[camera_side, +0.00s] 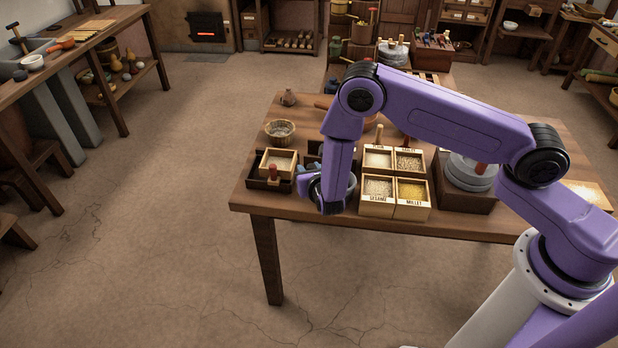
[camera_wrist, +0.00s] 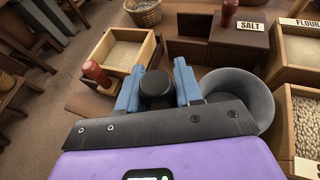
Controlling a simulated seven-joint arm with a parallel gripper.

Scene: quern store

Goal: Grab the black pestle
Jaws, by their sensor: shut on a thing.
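The black pestle (camera_wrist: 157,88) shows its round dark end in the wrist view, between the two blue fingers of my gripper (camera_wrist: 157,74). The fingers are shut on it, one on each side. The pestle's lower part is hidden. A grey mortar bowl (camera_wrist: 252,92) stands just right of the fingers and looks empty where its inside shows. In the side view my gripper (camera_side: 308,184) is low at the front left of the table, beside the grey bowl (camera_side: 349,186); the pestle cannot be made out there.
A pale wooden box (camera_wrist: 127,45) and a red-handled tool (camera_wrist: 95,72) are left of my gripper. A box labelled salt (camera_wrist: 239,39) is behind. Labelled grain boxes (camera_side: 393,209) stand to the right on the table (camera_side: 480,229). A woven basket (camera_side: 280,132) stands farther back.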

